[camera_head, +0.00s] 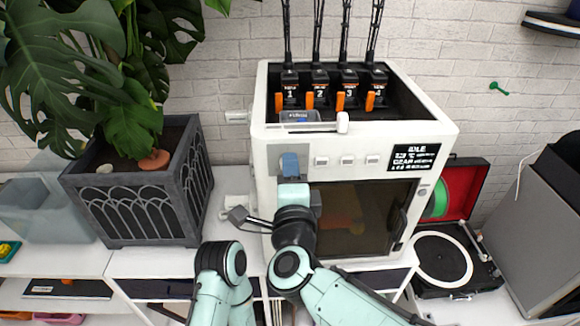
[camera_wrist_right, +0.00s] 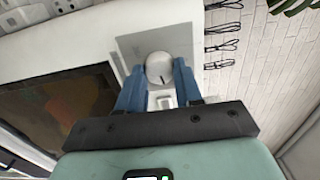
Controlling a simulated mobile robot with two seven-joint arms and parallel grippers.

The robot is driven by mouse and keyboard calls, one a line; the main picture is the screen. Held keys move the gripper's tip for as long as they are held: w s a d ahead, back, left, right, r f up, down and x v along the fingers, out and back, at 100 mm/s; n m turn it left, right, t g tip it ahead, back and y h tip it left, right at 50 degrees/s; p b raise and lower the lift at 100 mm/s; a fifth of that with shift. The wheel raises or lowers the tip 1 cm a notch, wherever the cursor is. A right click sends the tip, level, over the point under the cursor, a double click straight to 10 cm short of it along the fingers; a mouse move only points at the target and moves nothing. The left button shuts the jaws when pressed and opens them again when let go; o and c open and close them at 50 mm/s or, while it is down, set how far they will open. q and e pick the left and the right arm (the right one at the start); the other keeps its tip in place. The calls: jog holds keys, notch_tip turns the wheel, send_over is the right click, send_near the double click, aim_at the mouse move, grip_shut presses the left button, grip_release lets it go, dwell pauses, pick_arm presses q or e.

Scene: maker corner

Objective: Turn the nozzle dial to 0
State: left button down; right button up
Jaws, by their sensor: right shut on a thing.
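The white machine (camera_head: 385,135) stands on the white bench with a dark display (camera_head: 413,157) reading IDLE at its upper right. My right gripper (camera_head: 290,165) is at the left of its front panel, its blue fingers covering the dial in the head view. In the right wrist view the round white nozzle dial (camera_wrist_right: 159,67) sits on a grey plate, with a short dark mark toward its lower right. The blue fingers of my right gripper (camera_wrist_right: 159,78) are on both sides of the dial, shut on it. Dial numbers are not legible.
Several small white switches (camera_head: 346,160) line the panel right of my gripper. Below is the machine's dark window door (camera_head: 350,220). A planter (camera_head: 150,190) stands to the left, and a record player (camera_head: 440,258) to the right.

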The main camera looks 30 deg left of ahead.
pick_arm(q)
jog(key=w+r+p, duration=0.4)
jog(key=r+p, duration=0.1)
jog(key=r, duration=0.1)
jog(key=shift+w+r, duration=0.2)
jog(key=shift+r, duration=0.2)
pick_arm(e)
jog(key=shift+r+n, duration=0.1)
jog(key=shift+n, duration=8.1)
jog(key=o, duration=1)
jog(key=shift+o, duration=0.2)
